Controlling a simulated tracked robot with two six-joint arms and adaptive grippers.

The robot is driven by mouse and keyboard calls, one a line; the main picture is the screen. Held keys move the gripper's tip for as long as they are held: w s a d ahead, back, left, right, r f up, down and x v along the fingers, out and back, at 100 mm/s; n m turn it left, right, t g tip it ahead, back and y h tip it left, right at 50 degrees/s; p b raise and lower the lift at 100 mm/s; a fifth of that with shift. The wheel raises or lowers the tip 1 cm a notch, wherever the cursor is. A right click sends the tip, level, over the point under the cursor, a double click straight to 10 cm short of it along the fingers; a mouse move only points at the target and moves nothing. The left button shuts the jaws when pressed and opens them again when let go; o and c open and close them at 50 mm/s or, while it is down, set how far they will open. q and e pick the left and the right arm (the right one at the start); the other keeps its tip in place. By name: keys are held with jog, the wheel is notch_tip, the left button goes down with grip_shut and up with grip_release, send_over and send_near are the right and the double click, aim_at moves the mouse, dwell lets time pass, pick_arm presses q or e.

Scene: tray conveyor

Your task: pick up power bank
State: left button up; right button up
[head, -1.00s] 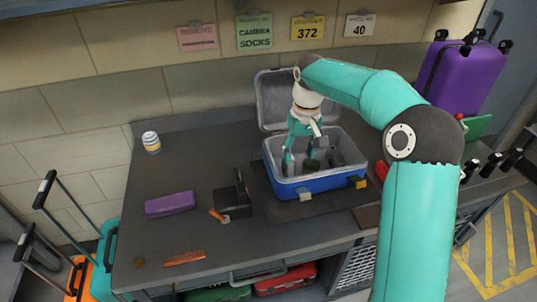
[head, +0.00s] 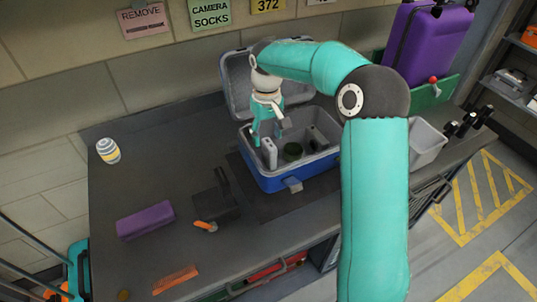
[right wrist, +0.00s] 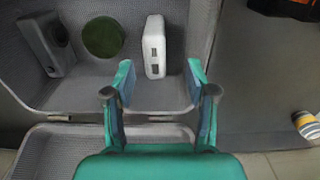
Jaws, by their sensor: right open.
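The white power bank (head: 270,153), with two dark ports on its end, stands in the left part of the open blue case (head: 268,182). In the right wrist view the power bank (right wrist: 154,48) lies just beyond my open fingertips, in line with the gap between them. My right gripper (head: 268,137) hangs over the left side of the case, empty, with its fingers on either side of the power bank's line. In the wrist view the right gripper (right wrist: 160,82) shows both teal fingers spread. My left gripper is not in view.
A dark green round object (head: 292,151) and a dark grey device (head: 317,138) share the case. The raised lid (head: 235,85) stands behind. A purple case (head: 146,220), a black holder (head: 216,208) and a striped jar (head: 108,151) are on the bench. The left bench is mostly clear.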

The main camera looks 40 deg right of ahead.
aim_at(269, 151)
jog(key=shift+s+d+f+p, duration=0.1)
jog(key=shift+d+f+p, duration=0.1)
jog(key=shift+f, duration=1.55)
jog(key=shift+d+f+p, duration=0.1)
jog(key=shift+f+p, duration=0.1)
jog(key=shift+f, duration=1.5)
grip_shut()
